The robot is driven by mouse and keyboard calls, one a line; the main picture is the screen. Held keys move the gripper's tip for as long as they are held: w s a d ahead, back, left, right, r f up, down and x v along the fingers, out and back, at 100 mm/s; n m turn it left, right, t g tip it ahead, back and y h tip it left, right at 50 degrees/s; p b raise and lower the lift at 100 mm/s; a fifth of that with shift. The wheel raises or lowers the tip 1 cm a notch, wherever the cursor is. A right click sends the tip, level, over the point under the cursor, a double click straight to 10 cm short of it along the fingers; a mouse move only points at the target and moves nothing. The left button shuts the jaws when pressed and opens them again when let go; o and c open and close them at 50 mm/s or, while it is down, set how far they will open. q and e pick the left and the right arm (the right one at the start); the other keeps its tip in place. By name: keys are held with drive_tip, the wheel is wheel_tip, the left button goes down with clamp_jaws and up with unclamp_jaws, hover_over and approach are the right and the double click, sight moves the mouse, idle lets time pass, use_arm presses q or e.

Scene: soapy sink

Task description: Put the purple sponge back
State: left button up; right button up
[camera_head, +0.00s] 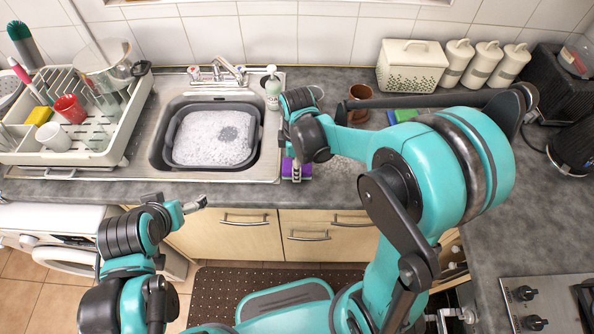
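The purple sponge (305,171) is at the front edge of the counter, just right of the sink. My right gripper (296,172) reaches down over its middle, with purple showing on both sides of the fingers. I cannot tell whether the fingers are closed on it, or whether it rests on the counter. My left gripper (197,204) is in front of the cabinets, below the counter edge and away from the sponge. Its fingers are too small to tell open from shut.
The sink (163,151) holds a dark basin (257,133) of foamy water. A soap bottle (272,90) stands behind it. The dish rack (95,157) is at left with a yellow sponge (39,116). A brown cup (358,101) and green sponge (405,115) are right, partly behind my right arm.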

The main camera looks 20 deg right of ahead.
wheel_tip(320, 180, down, 2)
drive_tip(key=shift+f, duration=0.25)
drive_tip(key=shift+f+b, duration=0.15)
drive_tip(key=shift+b, duration=0.3)
drive_tip(key=o, duration=1.3)
